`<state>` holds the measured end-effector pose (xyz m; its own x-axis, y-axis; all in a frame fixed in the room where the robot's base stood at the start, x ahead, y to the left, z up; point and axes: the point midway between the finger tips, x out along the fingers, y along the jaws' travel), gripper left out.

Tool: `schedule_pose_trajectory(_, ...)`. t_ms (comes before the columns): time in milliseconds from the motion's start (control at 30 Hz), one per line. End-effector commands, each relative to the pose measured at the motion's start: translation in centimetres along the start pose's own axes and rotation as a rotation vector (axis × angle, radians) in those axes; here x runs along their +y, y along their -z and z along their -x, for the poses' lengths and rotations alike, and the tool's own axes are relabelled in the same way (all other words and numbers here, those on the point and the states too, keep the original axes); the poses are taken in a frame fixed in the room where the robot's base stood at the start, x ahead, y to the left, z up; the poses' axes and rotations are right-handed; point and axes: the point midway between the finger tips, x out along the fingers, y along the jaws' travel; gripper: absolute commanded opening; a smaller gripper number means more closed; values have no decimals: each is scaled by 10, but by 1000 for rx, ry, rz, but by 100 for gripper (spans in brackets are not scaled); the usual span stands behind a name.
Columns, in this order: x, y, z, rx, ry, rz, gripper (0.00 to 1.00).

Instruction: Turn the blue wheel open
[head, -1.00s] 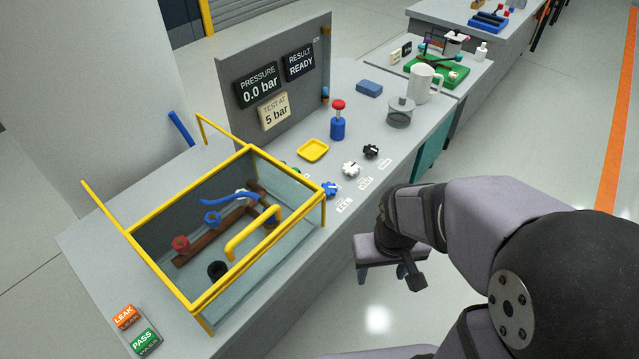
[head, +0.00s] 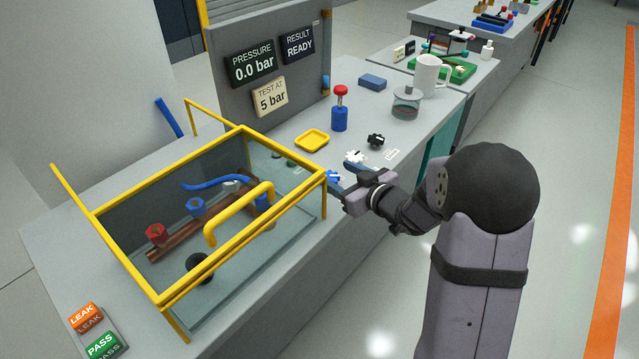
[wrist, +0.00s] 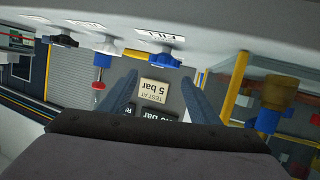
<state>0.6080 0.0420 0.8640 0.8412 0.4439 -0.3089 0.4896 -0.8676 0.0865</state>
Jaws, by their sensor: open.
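The blue wheel (head: 332,176) is a small lobed knob on the bench, just right of the tank's corner in the head view, partly hidden by my gripper. In the wrist view, which is upside down, the blue wheel (wrist: 158,60) sits beside a white label at the top. My gripper (head: 344,181) is open and empty close to the wheel. In the wrist view its two fingers (wrist: 160,92) are spread, with the wheel near the gap between their tips. No contact shows. I cannot tell how far the wheel is turned.
A white wheel (head: 355,156) and a black wheel (head: 376,140) stand farther along the bench. The yellow-framed glass tank (head: 240,129) is close on the left. A yellow dish (head: 312,140) and a blue, red-topped pump (head: 340,112) stand behind. The aisle floor at right is clear.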

Motion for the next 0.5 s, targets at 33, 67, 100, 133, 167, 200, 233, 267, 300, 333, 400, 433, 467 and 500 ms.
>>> schedule_pose_trajectory(33,2,-17,-7,37,10,-8,56)
schedule_pose_trajectory(67,3,-19,-9,62,20,-13,56)
schedule_pose_trajectory(100,3,-21,-12,94,34,-18,56)
schedule_pose_trajectory(133,3,-22,-13,116,46,-22,56)
schedule_pose_trajectory(167,3,-24,-14,138,56,-27,56)
schedule_pose_trajectory(200,4,-26,-15,167,70,-32,56)
schedule_pose_trajectory(233,3,-27,-16,186,82,-35,56)
schedule_pose_trajectory(267,3,-29,-16,204,91,-39,56)
schedule_pose_trajectory(300,3,-30,-16,227,103,-43,56)
schedule_pose_trajectory(333,3,-31,-16,243,112,-46,56)
schedule_pose_trajectory(400,3,-33,-16,272,131,-53,56)
schedule_pose_trajectory(433,2,-33,-16,284,137,-55,56)
schedule_pose_trajectory(467,2,-33,-16,292,143,-56,56)
schedule_pose_trajectory(500,2,-33,-15,304,150,-58,56)
